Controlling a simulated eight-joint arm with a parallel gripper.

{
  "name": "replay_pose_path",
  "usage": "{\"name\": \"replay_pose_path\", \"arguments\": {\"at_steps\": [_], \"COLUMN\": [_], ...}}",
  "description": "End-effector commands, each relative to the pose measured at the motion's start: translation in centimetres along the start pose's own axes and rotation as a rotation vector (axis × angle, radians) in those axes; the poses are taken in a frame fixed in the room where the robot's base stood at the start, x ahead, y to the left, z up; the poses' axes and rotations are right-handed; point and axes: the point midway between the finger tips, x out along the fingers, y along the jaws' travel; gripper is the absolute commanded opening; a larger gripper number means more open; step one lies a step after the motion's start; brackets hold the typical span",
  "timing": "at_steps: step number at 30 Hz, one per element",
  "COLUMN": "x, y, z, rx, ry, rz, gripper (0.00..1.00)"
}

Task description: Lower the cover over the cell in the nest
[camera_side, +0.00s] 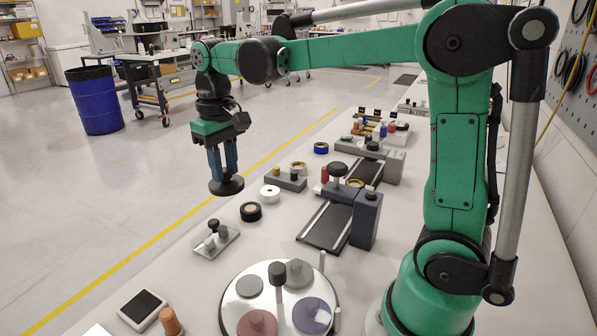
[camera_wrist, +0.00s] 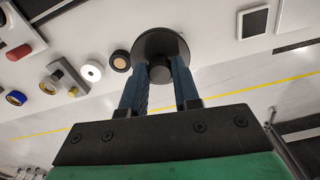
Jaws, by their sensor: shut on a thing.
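The cover appears to be a dark round disc with a short knob (camera_side: 227,186); it also shows in the wrist view (camera_wrist: 172,38). My gripper (camera_side: 226,176) is shut on its knob and holds it level in the air at the table's front-left edge. In the wrist view, my two blue fingers (camera_wrist: 160,78) close in on the knob from both sides.
A black ring (camera_side: 250,211) and a white ring (camera_side: 270,193) lie right of the disc. A framed dark pad (camera_side: 142,306) lies at lower left. A dark upright block (camera_side: 366,218) stands further right.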

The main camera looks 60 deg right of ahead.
Motion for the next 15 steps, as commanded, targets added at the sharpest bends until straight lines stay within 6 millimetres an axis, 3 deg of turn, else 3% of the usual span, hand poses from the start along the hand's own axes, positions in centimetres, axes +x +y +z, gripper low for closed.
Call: {"name": "replay_pose_path", "arguments": {"at_steps": [3, 7, 12, 15], "x": [0.9, 2.1, 3.6, 4.4], "y": [5.6, 12.6, 21.1, 25.0], "z": [-0.6, 0.1, 2.9, 5.2], "rx": [0.210, 0.473, 0.798, 0.958], "ry": [0.000, 0.000, 0.001, 0.001], "rz": [0.000, 0.000, 0.001, 0.001], "gripper": [0.00, 0.00, 0.00, 0.00]}}
